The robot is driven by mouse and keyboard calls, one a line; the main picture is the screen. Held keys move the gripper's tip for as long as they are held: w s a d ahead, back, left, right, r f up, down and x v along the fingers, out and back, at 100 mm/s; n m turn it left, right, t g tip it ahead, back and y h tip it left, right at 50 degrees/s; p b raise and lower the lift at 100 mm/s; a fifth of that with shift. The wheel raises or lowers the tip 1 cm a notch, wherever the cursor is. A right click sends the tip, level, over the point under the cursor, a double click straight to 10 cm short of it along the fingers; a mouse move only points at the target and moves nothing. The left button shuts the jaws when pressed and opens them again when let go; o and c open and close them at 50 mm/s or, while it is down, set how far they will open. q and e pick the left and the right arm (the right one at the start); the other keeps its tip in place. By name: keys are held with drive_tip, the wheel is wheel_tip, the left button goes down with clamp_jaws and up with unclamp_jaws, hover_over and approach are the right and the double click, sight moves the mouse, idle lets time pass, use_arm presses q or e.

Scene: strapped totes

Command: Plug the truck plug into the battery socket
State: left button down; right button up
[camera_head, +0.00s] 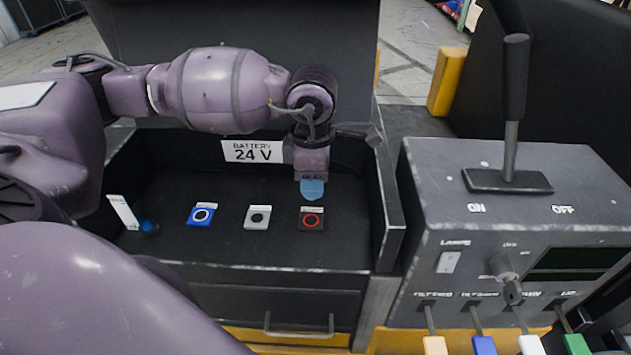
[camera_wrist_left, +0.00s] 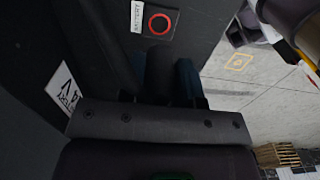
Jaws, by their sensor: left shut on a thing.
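The battery socket (camera_head: 311,219) is a dark square with a red ring at the right end of a row of sockets in the black tray. It also shows at the top of the left wrist view (camera_wrist_left: 160,23), beside a "BATTERY" label. My left gripper (camera_head: 312,188) points down just behind and above this socket, apart from it in the picture. It is shut on a dark cylinder, which I take as the truck plug (camera_wrist_left: 159,70); the fingers hide it in the head view. Whether the plug's tip touches anything cannot be told. My right gripper is in neither view.
A blue socket (camera_head: 201,215) and a grey socket (camera_head: 257,217) lie left of the battery socket. A blue knob-like piece (camera_head: 148,227) stands further left. The tray's right wall (camera_head: 388,205) is close. A control box (camera_head: 515,225) with a lever stands at right.

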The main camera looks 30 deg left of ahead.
use_arm(q)
drive_tip(key=shift+s+a, duration=0.1)
drive_tip(key=shift+f, duration=0.1)
drive_tip(key=shift+f+b, duration=0.35)
drive_tip(key=shift+f, duration=0.25)
drive_tip(key=shift+f+b, duration=0.35)
drive_tip(key=shift+f, duration=0.3)
wheel_tip(320, 180, down, 2)
drive_tip(key=shift+f+b, duration=0.1)
drive_tip(key=shift+b, duration=0.4)
drive_tip(key=shift+f, duration=0.5)
